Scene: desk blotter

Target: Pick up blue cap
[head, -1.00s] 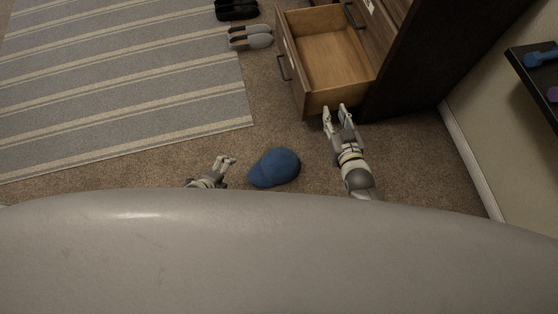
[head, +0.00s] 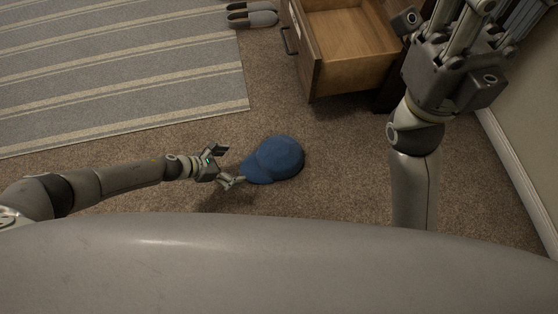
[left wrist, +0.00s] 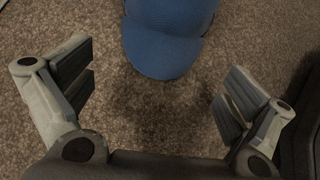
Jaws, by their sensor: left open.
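A blue cap (head: 278,158) lies on the brown carpet, its brim toward my left gripper. My left gripper (head: 230,165) is open and empty, low beside the brim. In the left wrist view the cap (left wrist: 165,45) is ahead of the spread fingers (left wrist: 157,80), with its brim facing them and its top cut off by the frame edge. Bare carpet shows between the fingers. My right gripper (head: 460,22) is raised at the upper right of the head view; its fingertips are cut off by the frame.
An open, empty wooden drawer (head: 345,40) juts out above the carpet behind the cap. A grey striped rug (head: 120,70) lies at the left, with grey shoes (head: 250,17) by its edge. A wall with a white baseboard (head: 510,160) is on the right. Carpet around the cap is clear.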

